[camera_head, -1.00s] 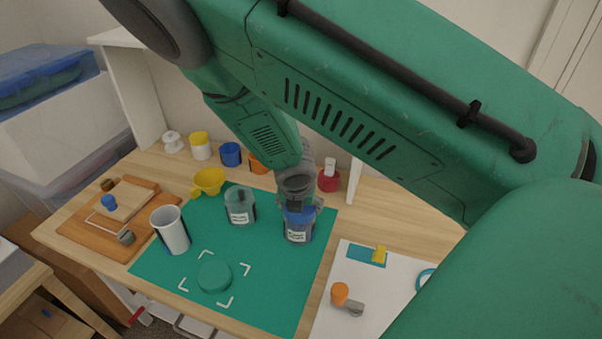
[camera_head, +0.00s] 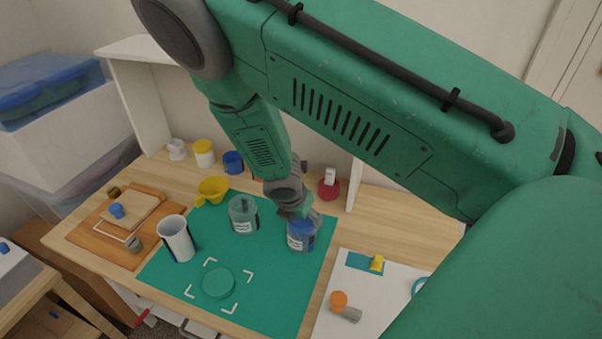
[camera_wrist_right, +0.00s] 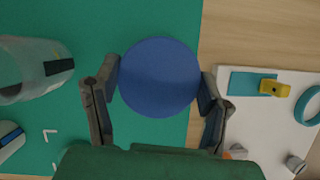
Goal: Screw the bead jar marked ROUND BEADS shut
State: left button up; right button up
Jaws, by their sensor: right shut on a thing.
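A clear jar (camera_head: 301,243) with a blue lid (camera_wrist_right: 160,78) stands upright at the right of the green mat; its white label is too small to read. My right gripper (camera_head: 296,213) is above it, shut on the blue lid, one finger at each side in the right wrist view. The lid sits on the jar's top; how tight it is cannot be told. A second clear jar (camera_head: 243,220), also labelled, stands to its left and shows in the wrist view (camera_wrist_right: 35,70). A green round lid (camera_head: 218,283) lies between white corner marks. My left gripper is not in view.
A white cup (camera_head: 177,240), a yellow funnel (camera_head: 212,190) and a wooden board (camera_head: 100,225) are at the left. A white sheet with small parts (camera_head: 350,270) lies at the right. Several small pots stand along the back. The green mat's (camera_head: 270,300) front is clear.

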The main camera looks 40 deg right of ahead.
jog(key=o, duration=1.3)
notch_tip(320, 180, up, 6)
jog(key=p, duration=0.6)
jog(key=shift+s, duration=0.15)
